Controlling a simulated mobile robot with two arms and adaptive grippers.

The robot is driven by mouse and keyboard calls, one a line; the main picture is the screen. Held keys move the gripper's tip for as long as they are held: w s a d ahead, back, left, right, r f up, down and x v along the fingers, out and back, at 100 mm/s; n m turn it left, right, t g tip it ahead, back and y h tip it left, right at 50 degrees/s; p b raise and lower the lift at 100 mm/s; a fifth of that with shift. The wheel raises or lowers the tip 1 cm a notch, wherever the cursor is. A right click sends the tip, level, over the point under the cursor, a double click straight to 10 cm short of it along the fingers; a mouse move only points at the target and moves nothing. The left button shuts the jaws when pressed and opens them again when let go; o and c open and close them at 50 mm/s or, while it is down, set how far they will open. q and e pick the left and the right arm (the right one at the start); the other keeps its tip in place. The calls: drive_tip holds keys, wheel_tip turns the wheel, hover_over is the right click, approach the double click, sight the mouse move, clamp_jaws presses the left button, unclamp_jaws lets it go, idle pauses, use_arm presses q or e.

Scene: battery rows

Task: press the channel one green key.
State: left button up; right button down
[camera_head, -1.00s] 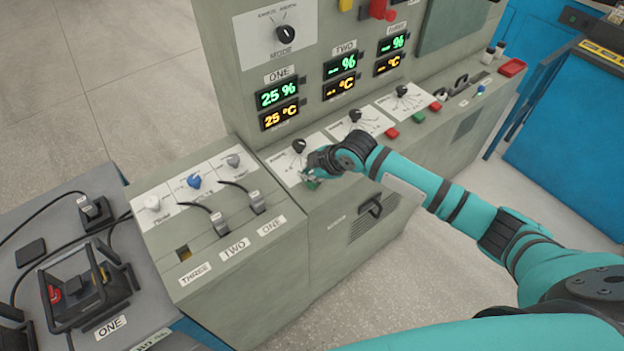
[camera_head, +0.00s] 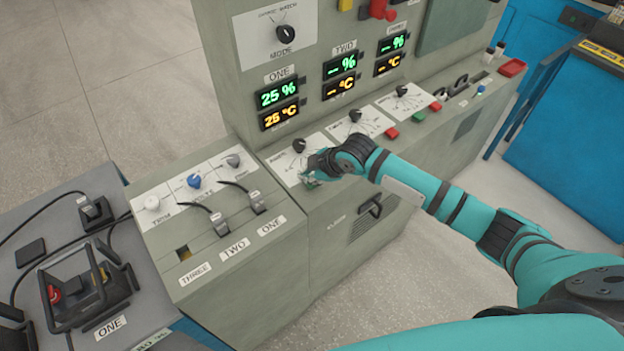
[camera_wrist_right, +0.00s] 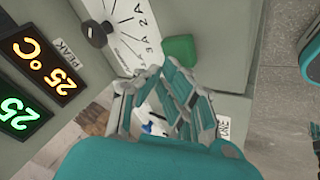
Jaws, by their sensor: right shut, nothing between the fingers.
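The channel one green key (camera_wrist_right: 180,50) is a raised green block in the right wrist view, at the edge of the white dial plate (camera_wrist_right: 122,32). In the head view my right gripper (camera_head: 311,178) covers most or all of it. The right gripper (camera_wrist_right: 160,75) is shut and empty, its fingertips at the key's near side. I cannot tell whether they touch it. The channel one dial knob (camera_head: 299,146) stands just behind the gripper. The channel one displays (camera_head: 277,106) read 25 % and 25 °C. My left gripper is not in view.
Further right on the console are red keys (camera_head: 391,132) and another green key (camera_head: 419,118). A lower cabinet (camera_head: 225,240) with clamps and cables stands left, beside a grey bench with a black frame (camera_head: 85,290). Open floor lies in front.

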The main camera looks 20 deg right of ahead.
drive_tip(key=shift+f, duration=0.5)
idle(0.6)
drive_tip(key=shift+r+p, duration=0.8)
drive_tip(key=shift+r, duration=0.1)
wheel_tip(320, 180, up, 5)
drive_tip(key=p, duration=0.5)
drive_tip(key=shift+r, duration=0.1)
idle(0.5)
